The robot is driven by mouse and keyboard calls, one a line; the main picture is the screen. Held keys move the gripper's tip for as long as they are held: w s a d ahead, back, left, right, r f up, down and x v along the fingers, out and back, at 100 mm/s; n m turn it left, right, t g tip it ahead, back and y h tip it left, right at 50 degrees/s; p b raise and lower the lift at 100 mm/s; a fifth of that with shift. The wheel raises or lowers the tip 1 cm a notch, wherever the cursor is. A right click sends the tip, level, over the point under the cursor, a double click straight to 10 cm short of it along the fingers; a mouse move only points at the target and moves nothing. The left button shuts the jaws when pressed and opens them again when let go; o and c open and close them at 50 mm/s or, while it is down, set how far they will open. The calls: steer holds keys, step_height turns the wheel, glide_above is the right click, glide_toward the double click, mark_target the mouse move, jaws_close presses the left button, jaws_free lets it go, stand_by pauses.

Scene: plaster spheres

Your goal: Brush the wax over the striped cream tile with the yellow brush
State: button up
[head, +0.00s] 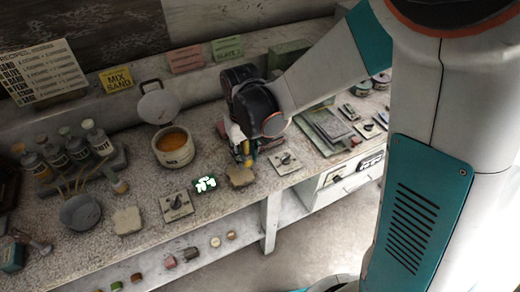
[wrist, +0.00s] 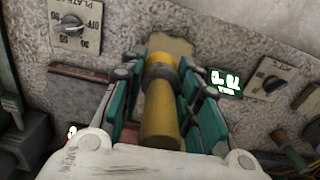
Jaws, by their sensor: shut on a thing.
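My gripper (wrist: 160,100) is shut on the yellow brush (wrist: 160,118), whose thick yellow handle lies between the teal fingers. In the head view my gripper (head: 243,150) hangs over the bench, and the brush is mostly hidden by it. A tan-cream tile (head: 240,176) lies just in front of the gripper; it also shows beyond the brush's far end in the wrist view (wrist: 176,45). I cannot make out stripes on it, nor whether the brush touches it. A second cream tile (head: 127,221) lies further left. A pale pot of orange wax (head: 174,144) stands open left of the gripper.
Dial plates (head: 177,205) and (head: 285,162) flank the near tile, with a lit green display (head: 205,184) beside it. A grey bowl (head: 80,212) and bottles (head: 97,138) stand left. Grey slabs (head: 328,128) lie right. The bench front edge is close.

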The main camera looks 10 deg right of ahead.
steer(key=shift+w+f, duration=0.1)
steer(key=shift+f+b, duration=2.55)
steer(key=shift+f, duration=0.65)
steer(key=shift+f+b, duration=0.3)
steer(key=shift+s+d, duration=0.25)
steer(key=shift+s, duration=0.7)
steer(key=shift+w+a+b, duration=0.15)
steer(key=shift+w+a, duration=0.1)
steer(key=shift+w, duration=0.7)
steer(key=shift+w+a+b, duration=0.15)
steer(key=shift+w+a, duration=0.1)
steer(key=shift+w, duration=0.65)
